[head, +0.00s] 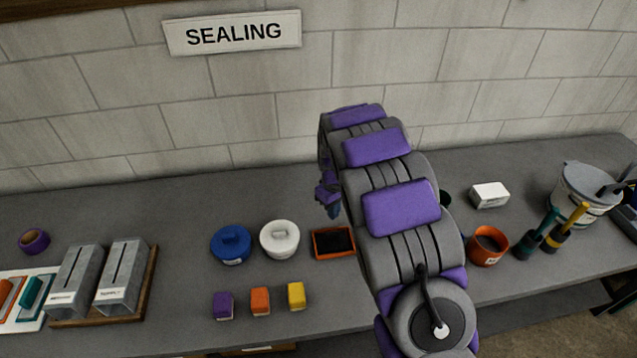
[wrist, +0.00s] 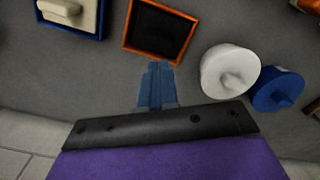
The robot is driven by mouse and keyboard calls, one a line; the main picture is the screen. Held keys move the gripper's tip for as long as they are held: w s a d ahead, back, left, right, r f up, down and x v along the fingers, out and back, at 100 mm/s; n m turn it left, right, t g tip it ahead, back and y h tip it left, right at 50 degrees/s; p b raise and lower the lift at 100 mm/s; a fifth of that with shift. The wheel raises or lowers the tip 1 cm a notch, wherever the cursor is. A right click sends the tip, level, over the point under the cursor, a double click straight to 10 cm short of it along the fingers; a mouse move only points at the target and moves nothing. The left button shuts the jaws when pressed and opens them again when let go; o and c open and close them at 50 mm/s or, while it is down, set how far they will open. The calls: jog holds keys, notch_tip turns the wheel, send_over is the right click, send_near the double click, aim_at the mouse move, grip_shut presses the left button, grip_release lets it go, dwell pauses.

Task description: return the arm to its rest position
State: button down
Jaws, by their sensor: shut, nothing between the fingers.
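My arm, in purple and grey, reaches up and over the bench in the head view, bent with its far end toward the wall. My gripper (head: 333,205) hangs down behind the arm, partly hidden by it. In the wrist view my gripper (wrist: 158,85) shows as blue-grey fingers closed together, with nothing between them. The fingertips appear near an orange-rimmed black tray (wrist: 161,30), which also lies on the bench in the head view (head: 333,258). The fingers look apart from it, but the exact height is unclear.
The grey bench (head: 170,215) holds a white lidded pot (head: 280,240), a blue lidded pot (head: 231,245), small purple, orange and yellow blocks (head: 260,301), an orange cup (head: 488,246), a white block (head: 489,195) and a bucket (head: 585,190). A block wall (head: 250,115) stands behind.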

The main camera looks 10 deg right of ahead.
jog(key=shift+r, duration=0.1)
jog(key=s+d+r+m+b, duration=0.1)
jog(key=s+r+m, duration=0.1)
jog(key=s+r, duration=0.6)
jog(key=s+r+m+b, duration=0.15)
jog(key=s+r, duration=0.25)
jog(key=s, duration=0.7)
jog(key=s+a+r+m+g+b, duration=0.1)
jog(key=s+m, duration=0.1)
jog(key=s, duration=2.1)
jog(key=shift+g, duration=0.4)
jog(key=shift+m, duration=0.25)
